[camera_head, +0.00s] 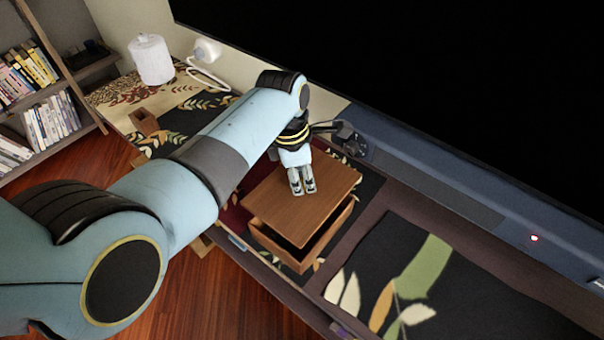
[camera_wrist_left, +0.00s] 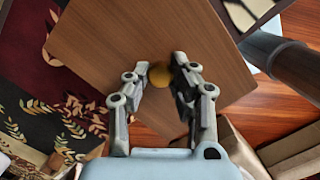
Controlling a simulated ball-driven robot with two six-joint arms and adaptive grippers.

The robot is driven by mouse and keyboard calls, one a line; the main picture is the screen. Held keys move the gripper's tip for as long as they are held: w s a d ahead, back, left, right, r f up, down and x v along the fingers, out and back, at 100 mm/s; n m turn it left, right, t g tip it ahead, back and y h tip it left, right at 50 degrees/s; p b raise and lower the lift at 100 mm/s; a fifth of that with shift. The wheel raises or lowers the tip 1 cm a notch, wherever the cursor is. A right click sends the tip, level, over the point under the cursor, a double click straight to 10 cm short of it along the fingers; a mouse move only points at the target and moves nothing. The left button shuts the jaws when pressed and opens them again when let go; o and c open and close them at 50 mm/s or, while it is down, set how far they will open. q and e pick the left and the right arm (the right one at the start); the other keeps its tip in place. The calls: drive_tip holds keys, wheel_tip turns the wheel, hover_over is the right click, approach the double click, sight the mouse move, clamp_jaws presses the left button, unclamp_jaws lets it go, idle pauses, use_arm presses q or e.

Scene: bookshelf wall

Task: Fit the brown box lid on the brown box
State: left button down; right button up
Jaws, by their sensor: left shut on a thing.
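The brown box lid (camera_head: 322,191) is a flat wooden panel over the brown box (camera_head: 279,250) in the head view. It is offset toward the back, so the front of the box shows open with a dark inside. I cannot tell whether the lid touches the box rim. My left gripper (camera_head: 302,190) is above the lid and shut on it. In the left wrist view the fingers of the left gripper (camera_wrist_left: 160,85) stand at both sides of a round yellowish knob on the lid (camera_wrist_left: 140,35). My right gripper is out of view.
The box stands on a dark leaf-patterned cloth (camera_head: 372,190). A small wooden holder (camera_head: 144,121), a white lamp (camera_head: 152,60) and a white cable lie farther back. A bookshelf (camera_head: 45,90) stands at the left. The patterned surface to the right (camera_head: 450,270) is clear.

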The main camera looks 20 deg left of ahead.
use_arm(q)
drive_tip(key=shift+r+p, duration=0.2)
drive_tip(key=shift+p, duration=0.2)
wheel_tip(320, 180, down, 4)
drive_tip(key=b, duration=0.3)
drive_tip(key=shift+f+b, duration=0.75)
drive_tip(key=shift+f, duration=0.2)
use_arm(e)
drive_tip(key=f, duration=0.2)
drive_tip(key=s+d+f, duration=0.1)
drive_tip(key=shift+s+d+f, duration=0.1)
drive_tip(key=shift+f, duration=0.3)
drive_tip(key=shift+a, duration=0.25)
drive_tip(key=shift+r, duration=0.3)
use_arm(q)
drive_tip(key=shift+p, duration=0.3)
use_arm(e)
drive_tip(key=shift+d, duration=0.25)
use_arm(q)
drive_tip(key=shift+p, duration=0.3)
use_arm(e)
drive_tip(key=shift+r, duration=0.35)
use_arm(q)
drive_tip(key=shift+f, duration=0.15)
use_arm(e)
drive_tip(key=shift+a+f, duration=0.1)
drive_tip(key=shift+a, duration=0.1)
